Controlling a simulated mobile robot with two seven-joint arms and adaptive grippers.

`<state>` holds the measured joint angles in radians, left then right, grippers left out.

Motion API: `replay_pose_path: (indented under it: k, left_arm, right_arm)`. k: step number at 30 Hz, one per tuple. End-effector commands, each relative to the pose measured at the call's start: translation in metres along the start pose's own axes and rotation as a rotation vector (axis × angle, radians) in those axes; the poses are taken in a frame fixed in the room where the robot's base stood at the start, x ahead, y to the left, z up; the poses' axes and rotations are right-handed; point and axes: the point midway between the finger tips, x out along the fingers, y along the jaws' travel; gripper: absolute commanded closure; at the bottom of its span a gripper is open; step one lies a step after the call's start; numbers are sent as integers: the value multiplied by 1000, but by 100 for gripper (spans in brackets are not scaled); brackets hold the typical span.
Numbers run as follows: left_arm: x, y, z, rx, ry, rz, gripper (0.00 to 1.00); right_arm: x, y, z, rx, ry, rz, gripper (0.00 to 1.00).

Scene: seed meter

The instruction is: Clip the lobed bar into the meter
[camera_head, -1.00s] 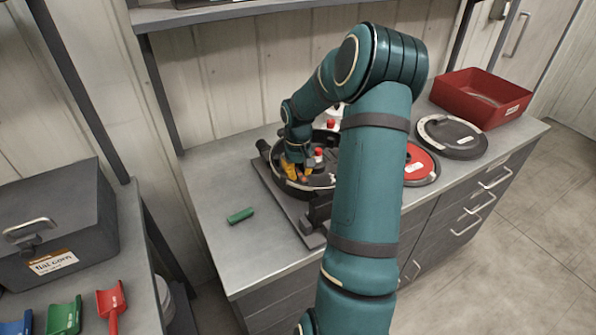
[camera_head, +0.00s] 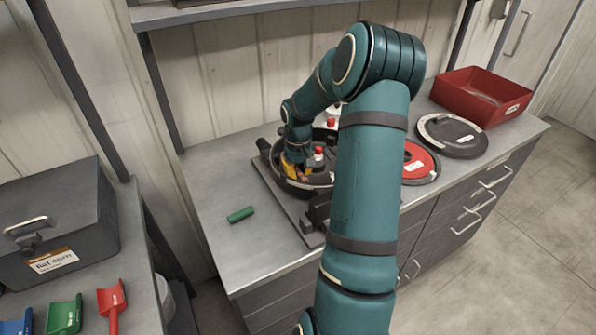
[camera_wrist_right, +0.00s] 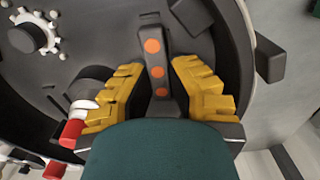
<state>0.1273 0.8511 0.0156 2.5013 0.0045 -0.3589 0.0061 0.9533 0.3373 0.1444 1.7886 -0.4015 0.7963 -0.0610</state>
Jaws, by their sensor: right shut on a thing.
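The meter is a round dark housing (camera_head: 283,184) on a grey base plate on the bench. My right gripper (camera_wrist_right: 157,68) reaches down into the left part of its bowl, with its yellow fingers (camera_head: 292,167) low inside. In the right wrist view the fingers are shut on a dark grey bar (camera_wrist_right: 152,52) with orange dots, which I take as the lobed bar. It lies lengthwise between the fingers, over the bowl floor. Its lower end is hidden by my gripper, and whether it is seated cannot be told. My left gripper is not in view.
A red-tipped white part (camera_wrist_right: 74,130) stands close beside the left finger. A toothed white wheel (camera_wrist_right: 35,36) lies in the bowl. A green cylinder (camera_head: 240,215) lies on the bench. A red disc (camera_head: 420,163), a dark lid (camera_head: 452,137) and a red bin (camera_head: 482,98) are to the right.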

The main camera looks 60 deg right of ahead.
Motion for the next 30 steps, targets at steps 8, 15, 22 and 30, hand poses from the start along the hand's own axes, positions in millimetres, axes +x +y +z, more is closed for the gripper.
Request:
replay_pose_path:
  k: [8,15,22,30]
  left_arm:
    - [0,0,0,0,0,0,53]
    - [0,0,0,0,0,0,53]
    - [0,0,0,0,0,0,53]
    - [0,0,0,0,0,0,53]
  right_arm:
    - [1,1,0,0,-1,0,100]
    - [1,1,0,0,0,0,57]
    - [1,1,1,1,-1,1,62]
    - [1,1,1,1,-1,1,62]
